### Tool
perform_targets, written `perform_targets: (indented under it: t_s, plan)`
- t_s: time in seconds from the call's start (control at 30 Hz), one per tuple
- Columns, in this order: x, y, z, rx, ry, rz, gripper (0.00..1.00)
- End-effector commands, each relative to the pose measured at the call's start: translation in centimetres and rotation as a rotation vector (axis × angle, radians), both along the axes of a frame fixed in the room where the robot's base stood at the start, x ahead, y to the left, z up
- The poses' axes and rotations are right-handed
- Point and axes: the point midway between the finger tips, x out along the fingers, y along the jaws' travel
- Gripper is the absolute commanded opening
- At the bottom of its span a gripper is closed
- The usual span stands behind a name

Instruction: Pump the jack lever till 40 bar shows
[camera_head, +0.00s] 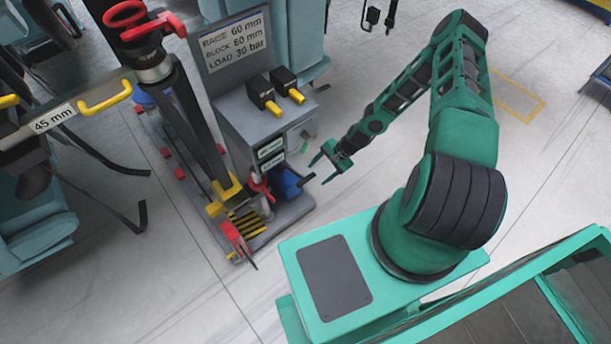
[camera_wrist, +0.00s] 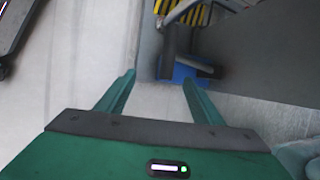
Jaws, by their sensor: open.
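My gripper (camera_head: 322,170) is open and empty, just right of the grey jack stand. A blue part (camera_head: 287,182) with a short dark bar sits low on the stand's base, left of my fingertips. A blue part also shows beyond the right finger (camera_wrist: 188,71). Red handles (camera_head: 260,187) stand beside the blue part, and a red piece (camera_head: 236,240) lies at the base's front. I cannot tell which part is the jack lever. No pressure reading is legible.
Two black blocks with yellow handles (camera_head: 273,92) sit on the stand's top. A 45 mm tool (camera_head: 62,118) is at left. Floor (camera_head: 335,215) around my gripper is clear.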

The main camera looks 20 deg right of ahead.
Motion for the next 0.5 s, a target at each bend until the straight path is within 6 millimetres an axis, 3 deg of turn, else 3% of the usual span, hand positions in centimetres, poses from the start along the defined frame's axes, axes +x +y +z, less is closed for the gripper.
perform_targets:
  t_s: [0.27,0.5]
  plan:
    - [1.5,4.8,0.0,0.001,0.001,0.003,0.61]
    - [1.9,5.6,-2.3,0.000,0.001,0.000,0.61]
